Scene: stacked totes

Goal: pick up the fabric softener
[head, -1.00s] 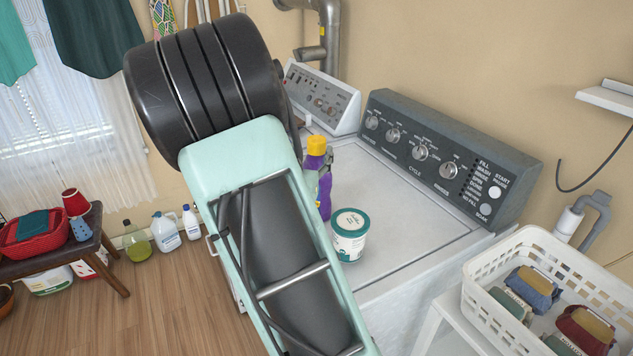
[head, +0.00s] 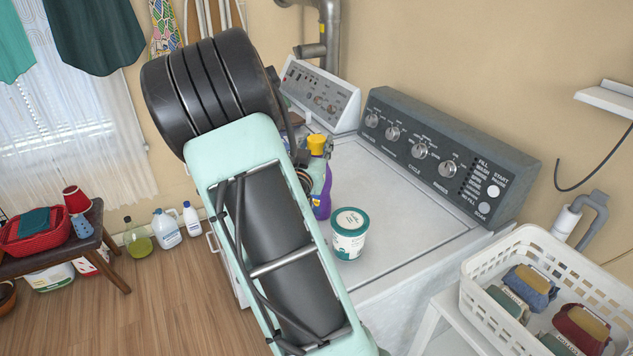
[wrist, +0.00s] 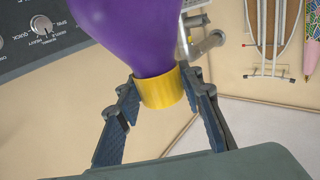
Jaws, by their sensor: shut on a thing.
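The fabric softener appears to be the purple bottle (head: 322,198) with a yellow cap (head: 317,144), at the left part of the white washer top (head: 400,215). My gripper (wrist: 163,88) is shut on its yellow cap, with one finger on each side, in the wrist view. The purple body (wrist: 145,35) fills the top of that view beyond the fingers. In the head view my arm hides part of the gripper and the bottle's left side. I cannot tell whether the bottle's base touches the washer top.
A white tub with a green lid (head: 349,233) stands close to the right of the bottle. The washer's dark control panel (head: 440,155) rises behind. A white basket (head: 540,250) with wrapped items is at the right. The washer top's middle is clear.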

